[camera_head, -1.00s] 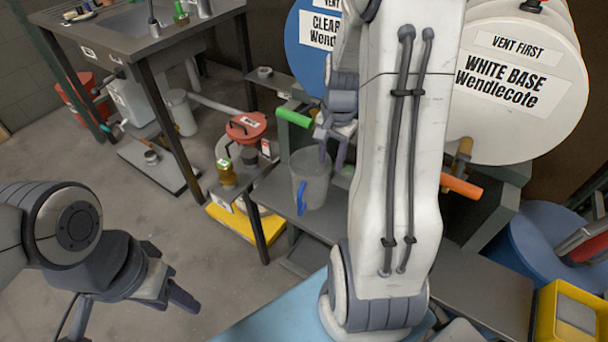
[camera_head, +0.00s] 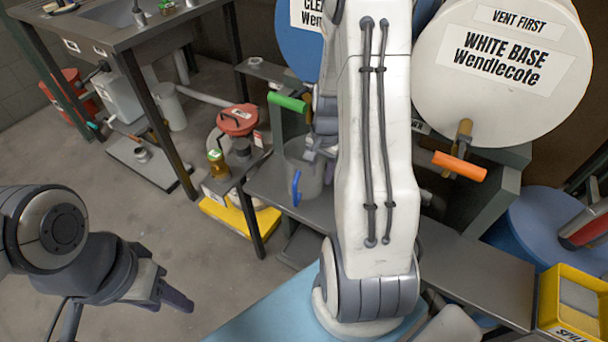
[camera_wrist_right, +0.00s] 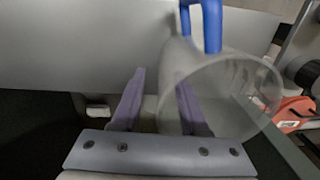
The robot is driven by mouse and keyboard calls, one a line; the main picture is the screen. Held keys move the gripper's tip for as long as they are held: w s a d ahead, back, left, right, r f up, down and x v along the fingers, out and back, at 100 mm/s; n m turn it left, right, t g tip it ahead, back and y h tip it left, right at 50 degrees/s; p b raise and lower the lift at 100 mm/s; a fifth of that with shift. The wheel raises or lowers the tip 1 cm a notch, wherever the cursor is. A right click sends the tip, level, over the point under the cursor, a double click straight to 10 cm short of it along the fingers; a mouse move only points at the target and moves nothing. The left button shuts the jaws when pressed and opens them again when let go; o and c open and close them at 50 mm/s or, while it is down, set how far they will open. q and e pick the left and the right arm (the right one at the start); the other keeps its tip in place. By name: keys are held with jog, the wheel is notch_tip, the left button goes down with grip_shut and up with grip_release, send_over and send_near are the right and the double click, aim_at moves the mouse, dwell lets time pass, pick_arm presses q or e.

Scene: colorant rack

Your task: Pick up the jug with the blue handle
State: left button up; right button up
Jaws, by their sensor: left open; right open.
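The clear grey jug (camera_head: 311,177) with the blue handle (camera_head: 296,188) stands on a grey shelf, below the green-handled tap. In the right wrist view the jug (camera_wrist_right: 232,88) shows its open rim, with the blue handle (camera_wrist_right: 211,25) at the top. My right gripper (camera_head: 318,150) is open at the jug's upper edge, partly hidden by my arm. In the right wrist view its fingers (camera_wrist_right: 158,98) are apart; the right finger overlaps the jug's rim, and I cannot tell whether it touches. My left gripper (camera_head: 168,294) is open and empty at lower left, far from the jug.
A white drum (camera_head: 500,105) with an orange-handled tap (camera_head: 460,166) stands to the right; a blue drum (camera_head: 297,45) stands behind the jug. A red-lidded container (camera_head: 239,120) and a small bottle (camera_head: 217,163) are left of the jug. Open floor (camera_head: 160,235) lies at left.

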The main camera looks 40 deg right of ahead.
grip_shut()
dwell(1.4)
